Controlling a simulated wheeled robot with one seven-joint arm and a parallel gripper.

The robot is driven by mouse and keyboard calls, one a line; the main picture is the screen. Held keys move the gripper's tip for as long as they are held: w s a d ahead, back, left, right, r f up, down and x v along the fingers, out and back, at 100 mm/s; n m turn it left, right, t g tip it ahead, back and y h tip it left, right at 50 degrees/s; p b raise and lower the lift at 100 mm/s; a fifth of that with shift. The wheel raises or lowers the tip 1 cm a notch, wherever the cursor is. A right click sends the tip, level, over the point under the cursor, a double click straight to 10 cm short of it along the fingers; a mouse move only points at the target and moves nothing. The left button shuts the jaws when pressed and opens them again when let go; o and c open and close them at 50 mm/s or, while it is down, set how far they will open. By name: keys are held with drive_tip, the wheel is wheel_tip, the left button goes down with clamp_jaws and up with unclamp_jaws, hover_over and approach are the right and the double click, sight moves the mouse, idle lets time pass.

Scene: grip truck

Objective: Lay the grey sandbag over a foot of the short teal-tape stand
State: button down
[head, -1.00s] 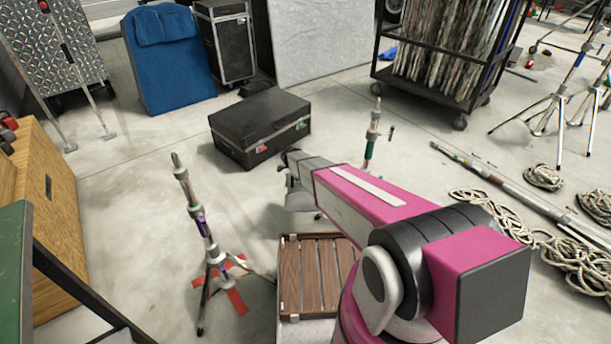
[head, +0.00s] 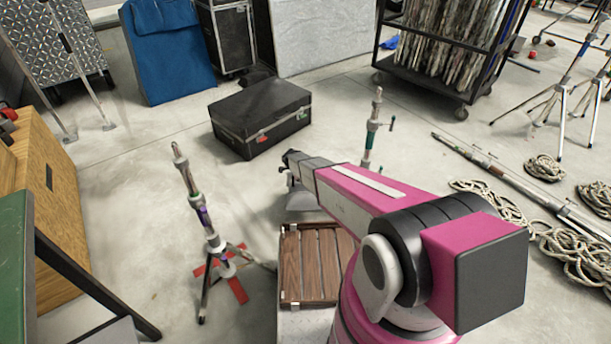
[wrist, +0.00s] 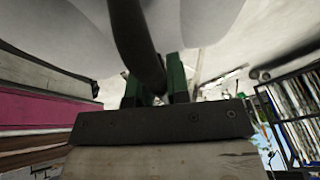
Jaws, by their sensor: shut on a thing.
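The short stand with teal tape (head: 370,140) stands upright beyond my arm in the head view. Its feet are hidden behind my arm. In the wrist view my gripper (wrist: 155,84), with green fingers, is shut on the dark strap of the grey sandbag (wrist: 60,22). The pale bag fills the top of that view. In the head view a pale grey shape (head: 298,200), likely the bag, shows under the arm's end, left of the teal-tape stand. The gripper's fingers are hidden there.
A purple-tape stand (head: 202,215) stands at left over red floor tape. A black case (head: 260,118) lies behind. A slatted wooden crate (head: 317,262) is in front. A pipe (head: 510,180) and coiled ropes (head: 572,250) lie right. A wheeled cart (head: 440,90) is at the back.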

drive_tip(key=shift+f, duration=4.7)
drive_tip(key=c, duration=1)
unclamp_jaws()
drive_tip(key=shift+f, duration=0.25)
drive_tip(key=v, duration=1.1)
drive_tip(key=s+d+r+n+y, duration=0.1)
drive_tip(key=s+d+r+n, duration=0.5)
drive_tip(key=s+r, duration=0.2)
drive_tip(key=s+d+r+n+g+y, duration=0.1)
drive_tip(key=s+d+r+n, duration=0.5)
drive_tip(key=r, duration=0.7)
drive_tip(key=s+d+r+n+g+y, duration=0.1)
drive_tip(key=s+d+r+n+y, duration=0.1)
drive_tip(key=s+d+r+n, duration=0.4)
drive_tip(key=s+r, duration=0.4)
drive_tip(key=shift+d+r+n+y, duration=0.2)
drive_tip(key=shift+n+y, duration=0.1)
drive_tip(key=shift+n, duration=0.1)
